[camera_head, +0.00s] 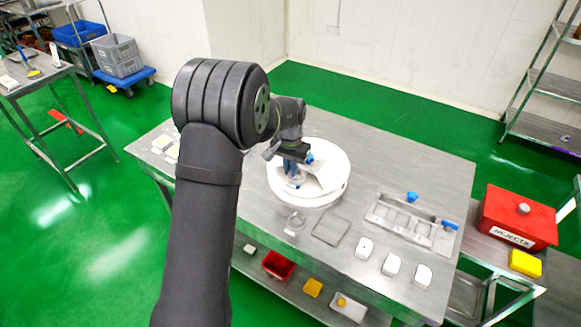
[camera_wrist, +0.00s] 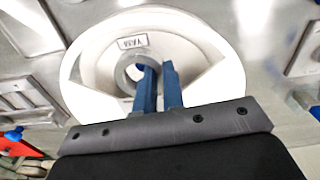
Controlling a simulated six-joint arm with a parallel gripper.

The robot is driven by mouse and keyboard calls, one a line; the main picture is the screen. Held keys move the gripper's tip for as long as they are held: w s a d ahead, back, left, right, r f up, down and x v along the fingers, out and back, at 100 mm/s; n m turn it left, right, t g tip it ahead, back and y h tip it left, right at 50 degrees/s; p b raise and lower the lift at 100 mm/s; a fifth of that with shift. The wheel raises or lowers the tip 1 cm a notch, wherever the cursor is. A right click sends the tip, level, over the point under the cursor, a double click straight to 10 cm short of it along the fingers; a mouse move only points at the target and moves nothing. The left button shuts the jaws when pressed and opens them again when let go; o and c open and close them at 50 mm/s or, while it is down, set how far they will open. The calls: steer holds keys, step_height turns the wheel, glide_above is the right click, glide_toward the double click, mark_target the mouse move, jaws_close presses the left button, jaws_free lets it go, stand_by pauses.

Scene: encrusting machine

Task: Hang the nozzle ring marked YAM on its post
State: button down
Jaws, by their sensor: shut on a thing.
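My gripper (camera_wrist: 159,72) has blue fingers and is shut on a grey nozzle ring (camera_wrist: 126,73). One finger appears to pass inside the ring's hole and the other is outside its wall. A tag marked YAM (camera_wrist: 133,41), upside down in the wrist view, shows right by the ring. The ring is over a round white disc (camera_wrist: 80,93); I cannot tell whether it touches. In the head view my gripper (camera_head: 296,165) is over the white disc (camera_head: 335,192), and the ring is mostly hidden. I cannot make out the post.
The disc stands on a steel table (camera_head: 400,160). In front lie a small clear ring-like item (camera_head: 295,220), a grey plate (camera_head: 331,229) and several white blocks (camera_head: 392,264). A slotted fixture (camera_head: 405,220) with blue knobs is to the right, beside a red REJECTS box (camera_head: 515,218).

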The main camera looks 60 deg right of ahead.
steer(key=shift+f, duration=1.75)
stand_by(0.8)
steer(key=c, duration=1.5)
jaws_free()
steer(key=shift+o, duration=0.2)
steer(key=shift+s, duration=0.1)
steer(key=shift+c, duration=0.6)
steer(key=shift+r, duration=0.1)
